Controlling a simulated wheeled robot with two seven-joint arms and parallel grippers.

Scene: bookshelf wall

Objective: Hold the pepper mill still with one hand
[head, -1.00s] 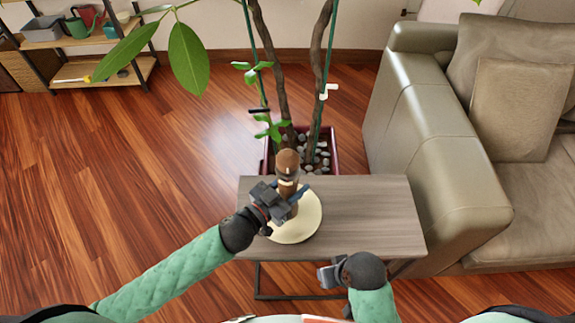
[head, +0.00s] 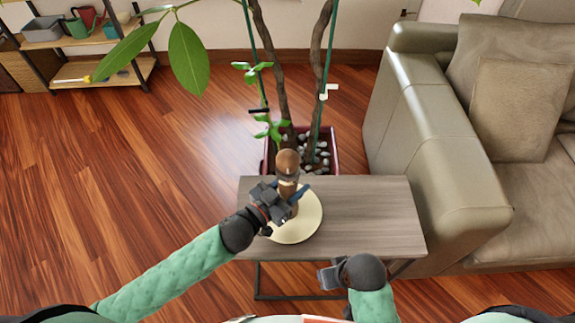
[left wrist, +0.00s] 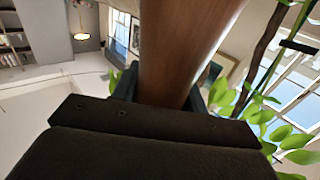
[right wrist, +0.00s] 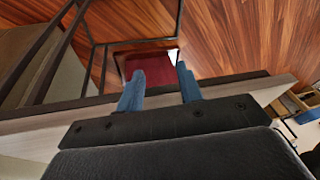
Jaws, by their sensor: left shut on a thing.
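The brown wooden pepper mill (head: 288,163) stands upright on a round cream plate (head: 298,232) on the small side table. My left gripper (head: 285,200) is shut around the mill's body, below its rounded top. In the left wrist view the mill's brown shaft (left wrist: 180,45) passes between the two fingers. My right gripper (head: 328,276) is near the table's front edge, apart from the mill. In the right wrist view its two blue fingers (right wrist: 160,88) are spread with nothing between them.
The grey wooden side table (head: 375,215) has clear room right of the plate. A potted plant with pebbles (head: 322,155) stands right behind it. A beige-grey sofa (head: 425,150) is close on the right. A shelf (head: 115,75) stands far left.

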